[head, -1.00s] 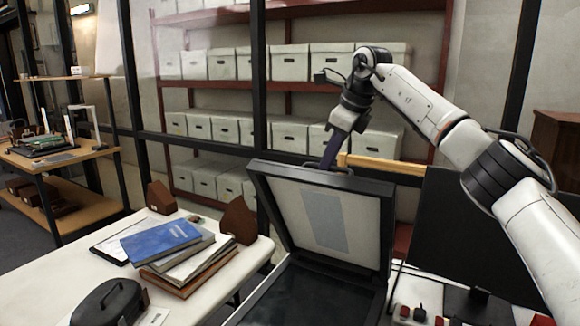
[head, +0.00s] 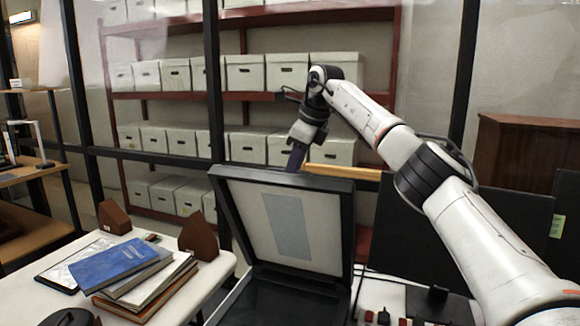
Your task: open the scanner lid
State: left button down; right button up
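The scanner lid (head: 329,238) stands raised at a steep angle, its pale underside with a grey-blue rectangle facing me. The scanner base (head: 270,302) with its dark glass lies below it, cut off by the bottom of the head view. My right arm comes in from the right, and my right gripper (head: 296,158) points down behind the lid's top edge. Its fingertips are hidden by the lid, so I cannot see whether it is open or shut, or whether it touches the lid. My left gripper is not in view.
Books with a blue one on top (head: 112,263) lie on the white table (head: 222,268) left of the scanner, near brown wedge-shaped blocks (head: 198,236). A dark monitor (head: 430,235) stands right of the lid. Shelves of white archival boxes (head: 245,72) stand behind a black-framed partition.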

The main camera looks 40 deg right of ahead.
jog(key=shift+s+a+r, duration=0.1)
jog(key=shift+a+r, duration=0.3)
jog(key=shift+r, duration=0.2)
jog(key=v, duration=0.9)
jog(key=shift+s+d+r, duration=0.15)
jog(key=shift+s+r, duration=0.1)
jog(key=shift+r, duration=0.1)
jog(key=shift+s, duration=0.1)
